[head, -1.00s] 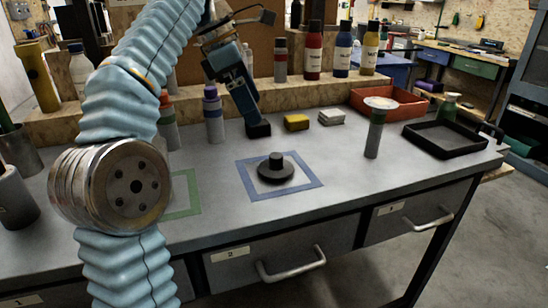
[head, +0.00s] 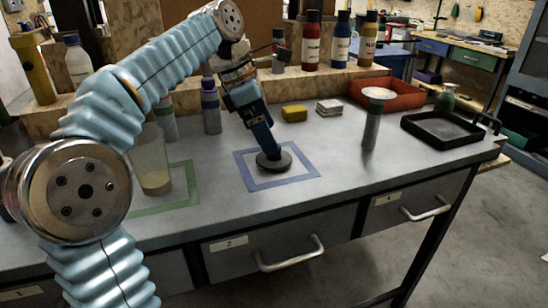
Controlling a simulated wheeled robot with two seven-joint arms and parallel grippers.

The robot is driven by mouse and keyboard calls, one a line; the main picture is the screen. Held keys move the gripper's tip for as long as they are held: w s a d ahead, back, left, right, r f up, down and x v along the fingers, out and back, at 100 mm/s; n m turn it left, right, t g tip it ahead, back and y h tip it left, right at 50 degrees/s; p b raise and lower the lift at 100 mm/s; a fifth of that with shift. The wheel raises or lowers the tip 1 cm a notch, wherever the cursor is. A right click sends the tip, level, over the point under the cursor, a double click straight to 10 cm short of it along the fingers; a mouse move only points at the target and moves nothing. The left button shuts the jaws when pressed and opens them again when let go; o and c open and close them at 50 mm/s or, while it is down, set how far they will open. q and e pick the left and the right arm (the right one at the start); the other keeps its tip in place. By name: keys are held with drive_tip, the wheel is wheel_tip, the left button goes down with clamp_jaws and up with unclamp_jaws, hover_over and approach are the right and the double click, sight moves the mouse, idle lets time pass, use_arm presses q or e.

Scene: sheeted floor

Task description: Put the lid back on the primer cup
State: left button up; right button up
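The black round lid (head: 285,164) lies flat on the bench inside the blue taped square. My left gripper (head: 270,153) points down onto the middle of the lid, at its knob. Its fingers hide the knob, and I cannot tell whether they are closed on it. The primer cup (head: 155,182), a clear cup with pale liquid at the bottom, stands open inside the green taped square to the left. My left arm partly covers its left side. My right gripper is not in view.
Bottles, including a purple-capped one (head: 211,112), a yellow block (head: 294,113), a red tray (head: 388,97) and a black tray (head: 440,130) stand around. The bench between both squares is clear.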

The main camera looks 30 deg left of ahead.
use_arm(q)
drive_tip(key=x, duration=0.2)
drive_tip(key=b+x, duration=0.1)
drive_tip(key=x, duration=0.1)
drive_tip(key=shift+s+a+f, duration=0.1)
drive_tip(key=shift+s, duration=0.15)
drive_tip(key=shift+w+f, duration=0.15)
drive_tip(key=shift+f, duration=0.4)
drive_tip(key=c, duration=0.9)
